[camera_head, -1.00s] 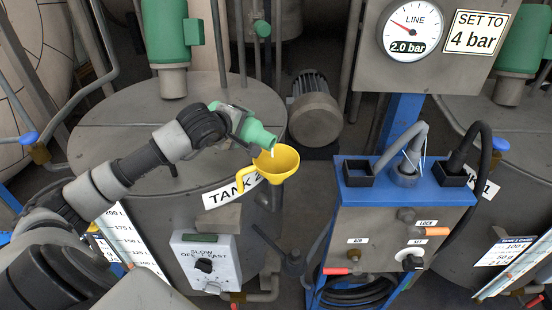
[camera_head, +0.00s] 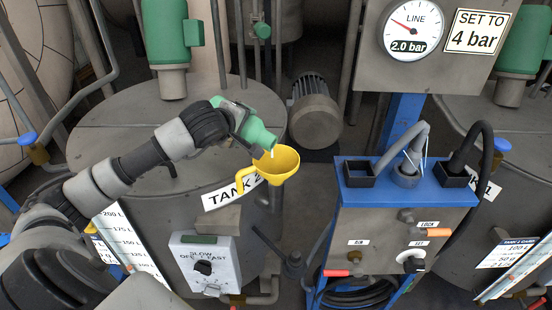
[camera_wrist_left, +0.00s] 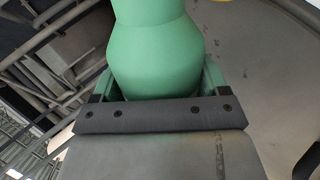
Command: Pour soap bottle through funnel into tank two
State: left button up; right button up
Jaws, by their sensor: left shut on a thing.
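A green soap bottle (camera_head: 252,126) is held by my left gripper (camera_head: 238,116), tilted with its neck down and to the right. The bottle also fills the middle of the left wrist view (camera_wrist_left: 155,50), between the two fingers. A pale bit shows at its mouth, just above the yellow funnel (camera_head: 278,165). The funnel sits at the front right edge of tank two (camera_head: 110,130), above the "TANK 2" label (camera_head: 228,191); its lower end is hard to make out. My right gripper is not in view.
A grey control box (camera_head: 205,262) with a SLOW/OFF/FAST knob is on the tank front. A blue-framed unit (camera_head: 400,190) with hoses stands to the right. A gauge (camera_head: 411,30) reads about 2.0 bar. Green cylinders and pipes stand behind the tank.

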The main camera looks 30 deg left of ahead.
pick_arm(q)
jog(key=shift+d+r, duration=0.1)
jog(key=shift+r, duration=0.15)
